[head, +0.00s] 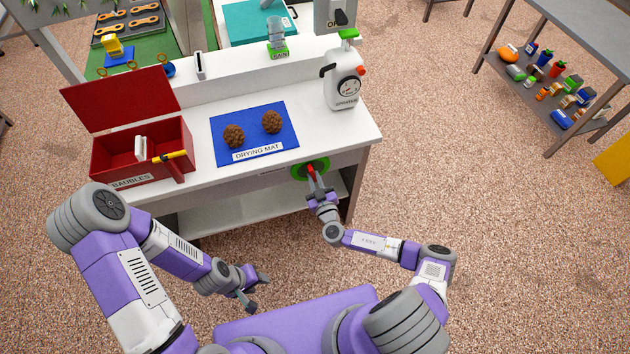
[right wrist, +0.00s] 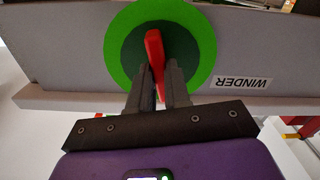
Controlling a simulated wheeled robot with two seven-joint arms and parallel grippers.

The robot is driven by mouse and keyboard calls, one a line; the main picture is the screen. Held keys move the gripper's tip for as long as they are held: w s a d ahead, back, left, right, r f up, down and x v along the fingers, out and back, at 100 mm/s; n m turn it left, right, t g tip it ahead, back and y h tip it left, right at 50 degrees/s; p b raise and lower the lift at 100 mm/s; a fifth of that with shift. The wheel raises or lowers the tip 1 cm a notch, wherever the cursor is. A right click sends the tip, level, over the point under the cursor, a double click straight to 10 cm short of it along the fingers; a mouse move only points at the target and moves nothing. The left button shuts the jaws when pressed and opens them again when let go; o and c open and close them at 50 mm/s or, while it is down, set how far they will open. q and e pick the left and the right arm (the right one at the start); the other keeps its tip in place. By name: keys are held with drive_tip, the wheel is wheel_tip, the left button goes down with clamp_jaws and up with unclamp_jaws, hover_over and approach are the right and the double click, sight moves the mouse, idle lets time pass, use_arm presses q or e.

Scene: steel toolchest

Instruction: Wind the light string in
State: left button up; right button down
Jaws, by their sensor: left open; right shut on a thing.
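The winder is a green disc (head: 298,172) with a dark green centre on the front edge of the white workbench. In the right wrist view the winder disc (right wrist: 205,45) fills the upper middle, beside a label reading WINDER, which appears upside down. A red handle (right wrist: 154,50) stands out from its centre. My right gripper (head: 313,177) is shut on the red handle; its fingers (right wrist: 158,88) lie either side of it. My left gripper (head: 255,290) is open and empty, low in front of the bench. I cannot make out the light string at the winder.
A blue drying mat (head: 225,128) with two brown cones lies on the bench. A red baubles box (head: 105,155) with its lid up stands left, a yellow-handled tool on it. A white sprayer (head: 342,90) stands right. Floor to the right is clear up to a grey shelf (head: 590,35).

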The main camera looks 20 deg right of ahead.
drive_tip(key=shift+m+b, duration=0.3)
drive_tip(key=shift+m, duration=0.9)
drive_tip(key=c, duration=1.1)
unclamp_jaws()
drive_tip(key=s+p, duration=0.1)
drive_tip(key=s, duration=0.6)
drive_tip(key=shift+s+d, duration=0.15)
drive_tip(key=shift+s, duration=0.15)
